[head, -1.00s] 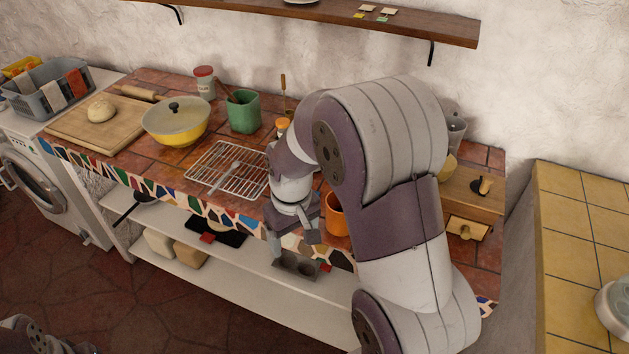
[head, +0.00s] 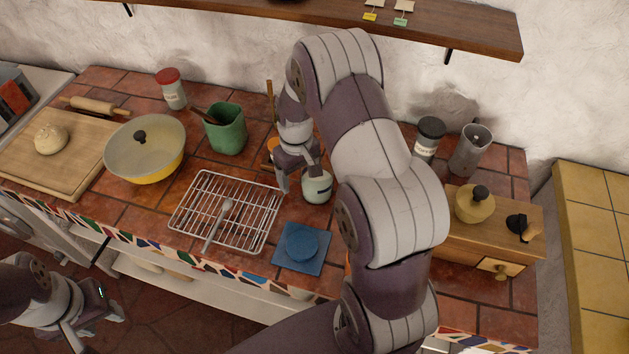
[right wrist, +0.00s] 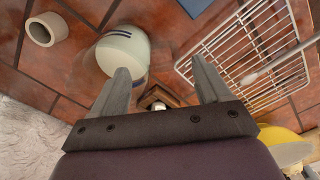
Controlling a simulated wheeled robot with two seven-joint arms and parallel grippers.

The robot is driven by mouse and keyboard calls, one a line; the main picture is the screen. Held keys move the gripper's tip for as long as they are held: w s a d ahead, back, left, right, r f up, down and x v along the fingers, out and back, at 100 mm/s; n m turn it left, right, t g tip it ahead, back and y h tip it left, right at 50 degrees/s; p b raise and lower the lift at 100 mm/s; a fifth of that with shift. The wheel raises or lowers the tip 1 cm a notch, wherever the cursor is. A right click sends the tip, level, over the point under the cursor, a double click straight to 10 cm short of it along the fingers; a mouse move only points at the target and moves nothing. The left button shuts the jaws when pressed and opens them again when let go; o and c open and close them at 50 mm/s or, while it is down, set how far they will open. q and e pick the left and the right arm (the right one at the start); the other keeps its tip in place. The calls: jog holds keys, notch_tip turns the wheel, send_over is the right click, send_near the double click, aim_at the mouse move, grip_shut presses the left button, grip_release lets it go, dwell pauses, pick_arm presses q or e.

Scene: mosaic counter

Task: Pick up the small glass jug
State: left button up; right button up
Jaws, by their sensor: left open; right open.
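No vessel in view is clearly a small glass jug. A pale rounded vessel with a dark blue band (head: 318,190) stands on the tiled counter; it also shows in the right wrist view (right wrist: 125,50), and I cannot tell if it is glass. My right gripper (head: 299,180) is open right beside it; in the right wrist view the left fingertip overlaps it, and contact is unclear. A grey upright vessel (head: 471,152) stands at the back right. My left gripper (head: 97,322) is open, low at the left, away from the counter.
A wire rack (head: 228,208) with a spoon and a blue mat (head: 290,262) with a blue round item lie in front. A yellow pot (head: 146,150), green crock (head: 226,130), dark-lidded jar (head: 428,138) and wooden grinder box (head: 500,235) stand around. My right arm hides the middle.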

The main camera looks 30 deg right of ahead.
aim_at(297, 182)
jog(key=shift+s+a+f+p, duration=0.3)
jog(key=shift+f+p, duration=0.15)
jog(key=shift+f, duration=0.2)
jog(key=f, duration=0.2)
jog(key=shift+w+d+f, duration=0.1)
jog(key=shift+w+f, duration=0.15)
jog(key=shift+f, duration=0.15)
jog(key=shift+w+f, duration=0.2)
jog(key=shift+s+r, duration=0.15)
jog(key=shift+s, duration=0.1)
jog(key=c, duration=1.2)
grip_shut()
pick_arm(q)
jog(key=shift+w+r, duration=0.15)
jog(key=shift+r, duration=0.7)
pick_arm(e)
jog(key=shift+w, duration=0.15)
